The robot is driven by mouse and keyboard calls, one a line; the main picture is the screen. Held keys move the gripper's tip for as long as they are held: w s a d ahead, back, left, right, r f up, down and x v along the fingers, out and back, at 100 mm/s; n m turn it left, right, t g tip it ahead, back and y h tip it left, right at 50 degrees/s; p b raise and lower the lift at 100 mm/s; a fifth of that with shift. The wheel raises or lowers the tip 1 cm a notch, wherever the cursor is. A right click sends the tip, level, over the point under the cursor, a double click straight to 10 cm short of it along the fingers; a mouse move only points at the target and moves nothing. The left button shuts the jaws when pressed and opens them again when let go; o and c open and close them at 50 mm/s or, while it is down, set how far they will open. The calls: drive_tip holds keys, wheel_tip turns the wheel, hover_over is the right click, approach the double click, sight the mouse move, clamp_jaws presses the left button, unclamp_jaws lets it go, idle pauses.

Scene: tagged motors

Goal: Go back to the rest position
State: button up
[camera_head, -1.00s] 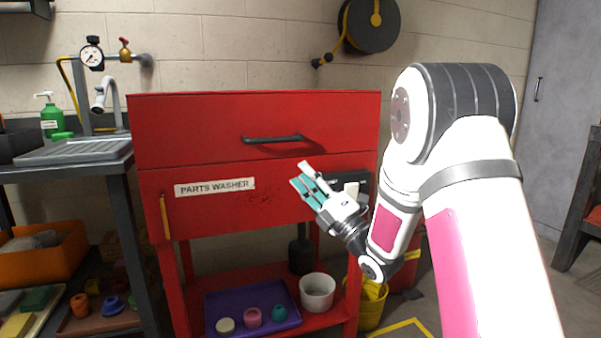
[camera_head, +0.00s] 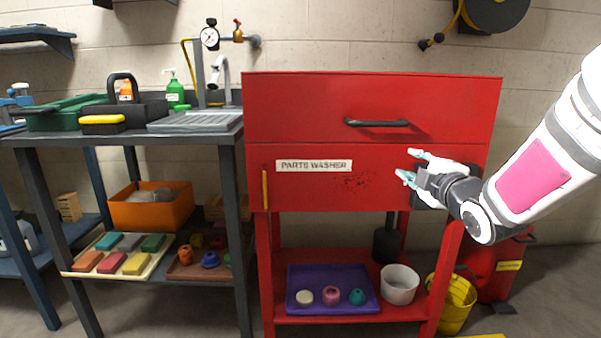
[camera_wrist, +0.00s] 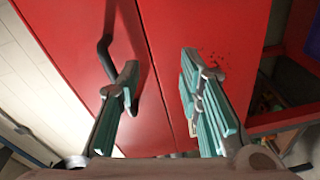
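My gripper (camera_head: 411,165) is at the right in the head view, in front of the lower red panel of the parts washer (camera_head: 372,100), to the right of its white label (camera_head: 313,165). It points left. In the wrist view my gripper (camera_wrist: 160,72) shows its two teal-padded fingers spread well apart with nothing between them. The red panels and the black handle (camera_wrist: 107,50) of the washer lie beyond the fingers. The gap between fingers and panel is hard to judge.
Left of the washer is a dark bench with a grey drain tray (camera_head: 195,122) and a tap (camera_head: 219,72). Below the washer are a purple tray (camera_head: 330,303) and a white pot (camera_head: 400,284). A yellow bucket (camera_head: 455,305) stands at the lower right.

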drive_tip(key=s+a+f+m+g+h, duration=0.1)
drive_tip(key=s+a+f+m+g, duration=0.35)
drive_tip(key=s, duration=1.15)
drive_tip(key=s+d+f+m+g+p, duration=0.15)
drive_tip(key=s+m+g, duration=0.55)
drive_tip(key=s, duration=0.9)
drive_tip(key=s+a+f+m+g+h+b, duration=0.1)
drive_tip(key=s+a+f+m+g, duration=0.35)
drive_tip(key=s, duration=1.15)
wheel_tip(320, 180, up, 41)
drive_tip(key=d+t+p, duration=0.1)
drive_tip(key=t+p, duration=0.1)
drive_tip(key=p, duration=3.6)
drive_tip(key=shift+w+d+m+t, duration=0.3)
drive_tip(key=shift+d, duration=0.1)
drive_tip(key=shift+r, duration=0.1)
